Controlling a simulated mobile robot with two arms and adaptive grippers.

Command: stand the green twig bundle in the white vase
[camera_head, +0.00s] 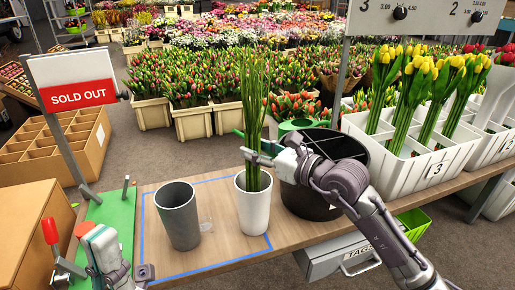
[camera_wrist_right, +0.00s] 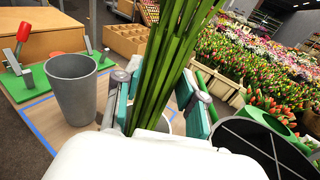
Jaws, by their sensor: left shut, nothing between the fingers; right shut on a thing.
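The green twig bundle (camera_head: 254,95) stands nearly upright, with its lower end inside the mouth of the white vase (camera_head: 254,208). Its foot is hidden by the vase wall. My right gripper (camera_head: 257,151) is shut around the stems just above the vase rim. In the right wrist view the bundle (camera_wrist_right: 172,60) runs between the green finger pads of this gripper (camera_wrist_right: 160,100). My left gripper (camera_head: 98,240) is shut and empty at the lower left, over the green board.
A grey vase (camera_head: 178,217) stands left of the white one, both within a blue tape outline (camera_head: 146,232). A dark divided bucket (camera_head: 338,146) stands close on the right. A red-handled clamp (camera_head: 52,236) is at the left. White crates (camera_head: 420,172) hold yellow tulips.

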